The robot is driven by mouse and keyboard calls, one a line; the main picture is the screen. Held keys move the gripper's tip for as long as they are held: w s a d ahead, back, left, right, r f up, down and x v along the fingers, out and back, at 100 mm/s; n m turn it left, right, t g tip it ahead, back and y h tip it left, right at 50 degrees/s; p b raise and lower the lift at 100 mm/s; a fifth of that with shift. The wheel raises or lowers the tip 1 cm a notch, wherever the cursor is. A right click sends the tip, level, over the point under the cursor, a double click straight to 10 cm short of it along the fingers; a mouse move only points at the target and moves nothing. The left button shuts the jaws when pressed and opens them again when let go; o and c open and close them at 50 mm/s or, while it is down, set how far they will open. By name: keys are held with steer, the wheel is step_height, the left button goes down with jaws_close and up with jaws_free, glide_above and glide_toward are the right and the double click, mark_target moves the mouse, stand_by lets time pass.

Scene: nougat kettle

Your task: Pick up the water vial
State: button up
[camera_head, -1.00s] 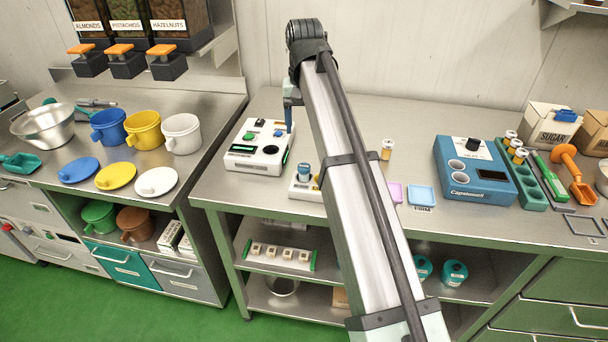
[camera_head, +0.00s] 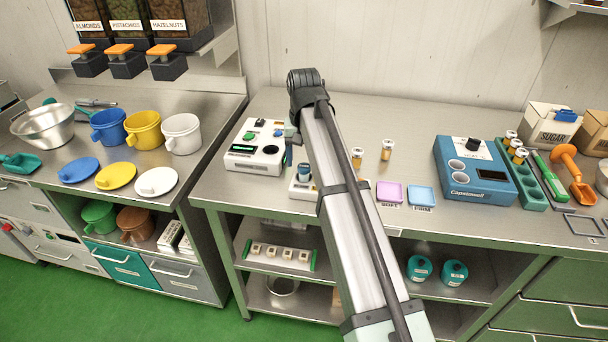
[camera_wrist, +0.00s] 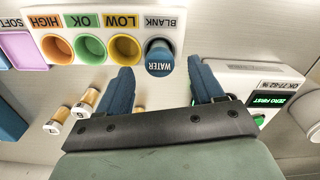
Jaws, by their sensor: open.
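The water vial (camera_wrist: 159,58) has a dark blue cap lettered WATER. In the wrist view it stands in the BLANK place at the end of a white rack (camera_wrist: 120,10). It also shows in the head view (camera_head: 304,172), at the left end of the rack, partly beside my arm. My gripper (camera_wrist: 158,78) is open, with its two blue fingers apart. The vial lies between and just beyond the fingertips in the wrist view, and nothing is held. I cannot tell the exact height gap. In the head view my arm hides most of the gripper and part of the rack.
The rack's HIGH, OK and LOW places look empty. A white meter (camera_head: 258,145) stands close on the left. Two amber vials (camera_head: 357,158) (camera_head: 387,150) stand behind and right of the rack.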

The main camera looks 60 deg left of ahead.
mark_target(304, 166)
step_height(304, 166, down, 4)
steer(key=shift+r, duration=0.25)
steer(key=c, duration=1.1)
